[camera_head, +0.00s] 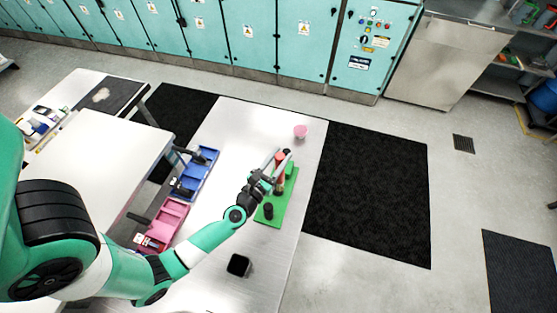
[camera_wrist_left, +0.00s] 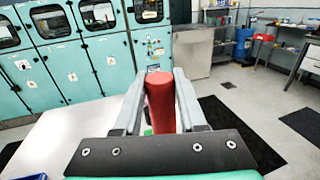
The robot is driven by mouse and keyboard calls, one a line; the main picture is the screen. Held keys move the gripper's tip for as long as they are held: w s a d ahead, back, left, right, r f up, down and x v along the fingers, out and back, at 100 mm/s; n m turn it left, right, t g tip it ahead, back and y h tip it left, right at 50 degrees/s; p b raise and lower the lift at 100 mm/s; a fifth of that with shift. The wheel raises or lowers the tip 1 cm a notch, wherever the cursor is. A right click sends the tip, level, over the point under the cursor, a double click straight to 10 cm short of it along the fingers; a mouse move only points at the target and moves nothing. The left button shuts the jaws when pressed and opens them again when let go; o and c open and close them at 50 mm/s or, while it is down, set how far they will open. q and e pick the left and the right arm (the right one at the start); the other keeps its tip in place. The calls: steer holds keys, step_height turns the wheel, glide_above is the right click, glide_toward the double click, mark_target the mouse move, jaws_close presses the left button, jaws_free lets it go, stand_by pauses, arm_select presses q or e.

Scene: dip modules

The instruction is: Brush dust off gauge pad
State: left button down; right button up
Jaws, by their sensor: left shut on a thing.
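My left gripper (camera_head: 278,162) is over the far part of a green pad (camera_head: 272,218) on the white table. It is shut on a red cylinder (camera_wrist_left: 160,102), which stands upright between the two grey fingers in the left wrist view. The red cylinder also shows between the fingers in the head view (camera_head: 281,158). A short black cylinder (camera_head: 268,211) stands on the near part of the pad. I cannot make out a brush or dust. My right gripper is not in view.
A pink cup (camera_head: 300,131) stands beyond the pad. A blue tray (camera_head: 205,167) with dark items and a pink tray (camera_head: 172,217) lie to the left. A black square object (camera_head: 238,265) lies nearer on the table. The table's right edge is close to the pad.

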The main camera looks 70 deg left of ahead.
arm_select(q)
steer(key=shift+w+a, duration=0.45)
steer(key=shift+a, duration=0.1)
steer(key=shift+s+a, duration=0.15)
steer(key=shift+s, duration=0.25)
steer(key=shift+s+d, duration=0.7)
steer(key=shift+d, duration=0.35)
steer(key=shift+s+r, duration=0.1)
steer(key=shift+s, duration=0.05)
steer(key=shift+a+b+x, duration=0.25)
steer(key=shift+b+x, duration=0.05)
steer(key=shift+x, duration=1.15)
steer(key=shift+s, duration=0.2)
